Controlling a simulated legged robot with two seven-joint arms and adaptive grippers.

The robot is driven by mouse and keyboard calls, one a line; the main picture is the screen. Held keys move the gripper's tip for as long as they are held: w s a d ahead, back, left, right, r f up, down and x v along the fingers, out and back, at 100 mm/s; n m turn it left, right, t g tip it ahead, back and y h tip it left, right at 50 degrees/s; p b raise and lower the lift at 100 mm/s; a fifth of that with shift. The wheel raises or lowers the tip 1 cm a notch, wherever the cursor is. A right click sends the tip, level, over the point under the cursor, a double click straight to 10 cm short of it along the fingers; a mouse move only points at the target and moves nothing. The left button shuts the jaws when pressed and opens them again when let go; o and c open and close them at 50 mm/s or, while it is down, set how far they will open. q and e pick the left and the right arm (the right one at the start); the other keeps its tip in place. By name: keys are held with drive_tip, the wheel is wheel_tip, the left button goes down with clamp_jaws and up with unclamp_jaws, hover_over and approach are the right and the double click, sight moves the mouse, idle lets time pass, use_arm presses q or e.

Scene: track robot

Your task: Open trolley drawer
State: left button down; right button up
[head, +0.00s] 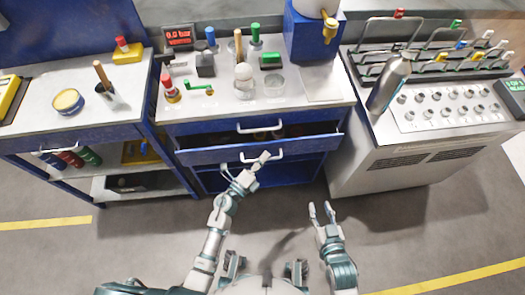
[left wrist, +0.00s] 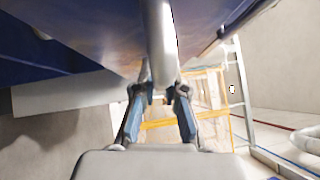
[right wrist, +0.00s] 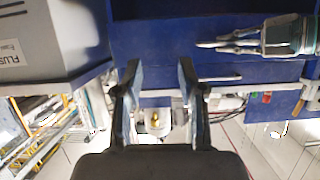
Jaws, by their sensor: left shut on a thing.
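The blue trolley (head: 330,115) stands ahead with a stack of drawers under its worktop. The second drawer (head: 215,154) is partly out, with a dark gap showing above its front and a few items dimly inside. Its pale handle (head: 276,155) is at the front middle. My left gripper (head: 262,158) is shut on this handle; in the left wrist view the bar of the handle (left wrist: 163,45) runs between the fingers. My right gripper (head: 323,210) is open and empty, low in front of the trolley; its fingers are apart in the right wrist view (right wrist: 160,75).
The top drawer handle (head: 258,127) sits just above the open drawer. The worktop (head: 310,85) carries jars, valves and a gauge. A white cabinet (head: 400,165) stands at the right, a shelf bench (head: 45,130) at the left. The floor in front is clear.

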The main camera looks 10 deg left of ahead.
use_arm(q)
drive_tip(key=s+d, duration=0.3)
drive_tip(key=s, duration=1.2)
drive_tip(key=shift+s+d+f, duration=0.2)
drive_tip(key=shift+d+f, duration=0.1)
use_arm(e)
drive_tip(key=shift+s+d+f+g, duration=0.15)
drive_tip(key=shift+s+f+g, duration=0.25)
drive_tip(key=shift+s+f, duration=0.05)
use_arm(q)
drive_tip(key=c, duration=1.2)
unclamp_jaws()
drive_tip(key=shift+w+r, duration=0.1)
drive_tip(key=v, duration=1.2)
